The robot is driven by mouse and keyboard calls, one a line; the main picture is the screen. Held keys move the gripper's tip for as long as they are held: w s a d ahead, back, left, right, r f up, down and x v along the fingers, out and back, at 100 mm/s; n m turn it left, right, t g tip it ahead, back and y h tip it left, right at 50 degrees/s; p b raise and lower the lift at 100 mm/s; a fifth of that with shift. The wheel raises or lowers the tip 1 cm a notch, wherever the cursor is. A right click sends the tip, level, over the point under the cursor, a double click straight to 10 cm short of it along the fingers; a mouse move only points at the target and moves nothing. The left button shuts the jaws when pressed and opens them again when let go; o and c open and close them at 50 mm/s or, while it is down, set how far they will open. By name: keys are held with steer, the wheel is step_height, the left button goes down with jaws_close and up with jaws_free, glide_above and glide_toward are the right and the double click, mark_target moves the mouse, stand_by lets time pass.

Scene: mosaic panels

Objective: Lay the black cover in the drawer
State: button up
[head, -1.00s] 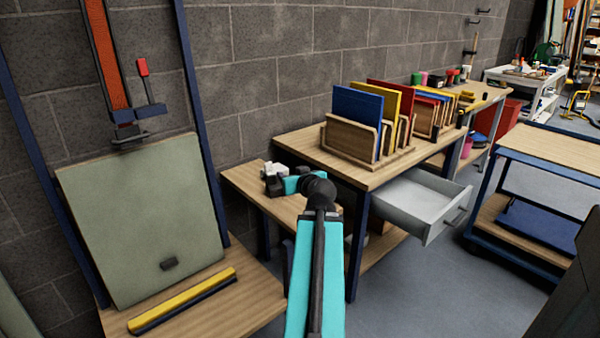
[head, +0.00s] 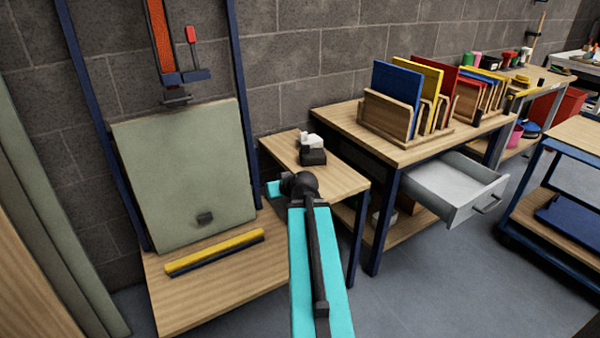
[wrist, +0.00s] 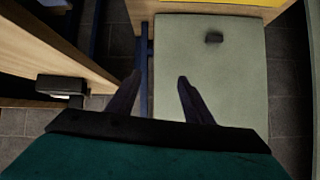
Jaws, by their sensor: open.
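A black block (head: 313,157) with a white piece above it stands on the small wooden side table in the head view. A dark block (wrist: 60,86) at the left in the wrist view may be the same thing. I cannot tell for sure whether it is the black cover. The grey drawer (head: 478,205) is pulled out under the wooden bench and looks empty inside. My gripper (wrist: 158,78) is open with nothing between its fingers. It points towards the pale green panel, apart from the black block. In the head view my arm hides its fingers.
The pale green panel (head: 180,170) with a small black knob (head: 204,218) leans on the wall. A yellow strip (head: 215,250) lies before it. A rack of coloured boards (head: 395,85) stands on the bench. A trolley (head: 580,170) stands right of the drawer. Floor between is clear.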

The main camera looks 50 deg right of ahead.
steer(key=w+a+f+n+g+y, duration=0.1)
steer(key=w+a+f+g+y, duration=0.1)
steer(key=a+f, duration=0.55)
steer(key=w+a+f+n+g+y, duration=0.1)
steer(key=w+a+f, duration=0.25)
steer(key=a, duration=0.75)
steer(key=s+a+f+n+g, duration=0.1)
steer(key=s+a+f+g, duration=0.15)
steer(key=a+f, duration=0.4)
steer(key=s+a+f+n+g+y+b, duration=0.1)
steer(key=s+a+f+g, duration=0.1)
steer(key=s+a+f, duration=0.35)
steer(key=s+a+f+n+g, duration=0.1)
steer(key=a+f+g, duration=0.1)
steer(key=a+f, duration=0.6)
steer(key=s+a+f+g+b, duration=0.2)
steer(key=s+f+b, duration=0.2)
steer(key=s+f, duration=0.8)
steer(key=s+a+f+g+b, duration=0.3)
steer(key=s+f+b, duration=0.2)
steer(key=s+f, duration=0.8)
steer(key=shift+s+a+f+g+h, duration=0.2)
steer(key=shift+s+a+g+h, duration=0.05)
steer(key=shift+a+g+h, duration=0.15)
steer(key=shift+c, duration=0.4)
steer(key=c, duration=0.3)
